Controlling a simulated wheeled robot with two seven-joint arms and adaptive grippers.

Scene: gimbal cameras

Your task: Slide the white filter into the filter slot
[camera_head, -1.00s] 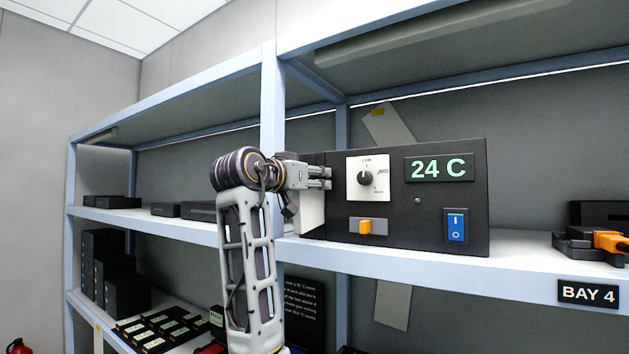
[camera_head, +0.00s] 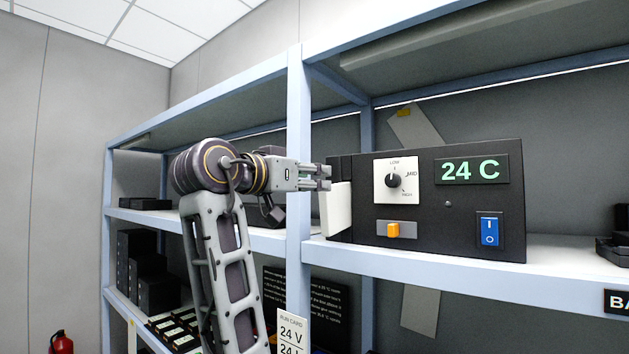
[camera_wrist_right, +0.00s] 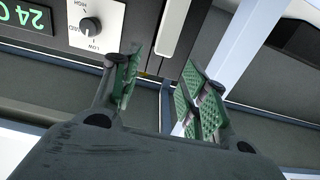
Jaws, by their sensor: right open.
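The white filter (camera_head: 337,212) is a pale panel at the left end of the black unit (camera_head: 455,218) on the shelf. Its lower part shows below my right gripper; it stands upright and appears partly in the unit's left end. In the wrist view its white edge (camera_wrist_right: 174,28) shows as a strip beside the dark casing. How deep it sits is hidden. My right gripper (camera_head: 322,178) is open, with its fingertips by the upper left of the unit. In the wrist view its green-padded fingers (camera_wrist_right: 160,88) are apart with nothing between them. My left gripper is not in view.
A pale blue shelf post (camera_head: 299,120) stands close behind my right wrist. Dark boxes (camera_head: 150,285) fill the lower left shelf.

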